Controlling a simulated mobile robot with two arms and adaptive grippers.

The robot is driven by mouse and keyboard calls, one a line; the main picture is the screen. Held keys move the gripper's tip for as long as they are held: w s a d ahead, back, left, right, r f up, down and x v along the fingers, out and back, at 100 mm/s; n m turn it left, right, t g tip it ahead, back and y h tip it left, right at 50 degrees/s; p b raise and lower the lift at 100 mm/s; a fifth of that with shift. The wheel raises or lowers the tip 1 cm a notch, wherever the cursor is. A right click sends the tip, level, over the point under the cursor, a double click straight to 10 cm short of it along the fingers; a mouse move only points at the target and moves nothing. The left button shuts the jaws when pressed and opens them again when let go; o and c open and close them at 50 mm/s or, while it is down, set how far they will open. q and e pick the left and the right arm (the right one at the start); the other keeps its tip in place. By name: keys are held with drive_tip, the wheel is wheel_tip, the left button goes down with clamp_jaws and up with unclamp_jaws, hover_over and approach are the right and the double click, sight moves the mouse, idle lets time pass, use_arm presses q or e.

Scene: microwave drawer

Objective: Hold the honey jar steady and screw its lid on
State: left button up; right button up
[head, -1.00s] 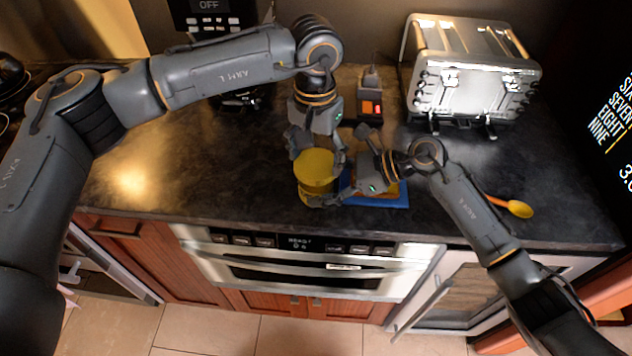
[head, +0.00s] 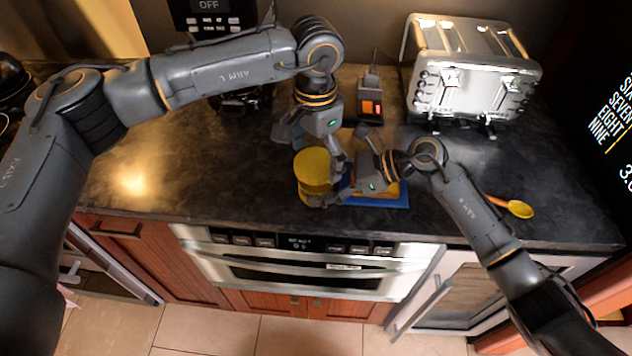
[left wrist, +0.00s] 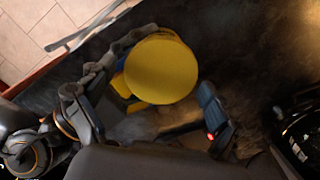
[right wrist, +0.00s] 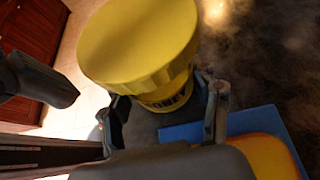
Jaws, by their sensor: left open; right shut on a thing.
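The honey jar (right wrist: 165,101) stands upright on the counter with its wide yellow lid (head: 312,167) on top. In the right wrist view the lid (right wrist: 138,42) covers the jar's mouth; I cannot tell how tight it is. My right gripper (head: 322,196) is shut on the jar low on its side, below the lid. My left gripper (head: 314,143) is open, just behind and above the lid, with nothing in it. In the left wrist view the round lid (left wrist: 160,69) shows ahead of the spread fingers, apart from them.
A blue board (head: 385,201) with a yellow-orange thing on it lies right of the jar, under my right gripper. A toaster (head: 470,75) stands at the back right. A yellow spoon (head: 518,208) lies at the right. The counter left of the jar is clear.

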use_arm(q)
drive_tip(key=n, duration=1.3)
drive_tip(key=shift+n, duration=0.4)
drive_tip(key=c, duration=1.1)
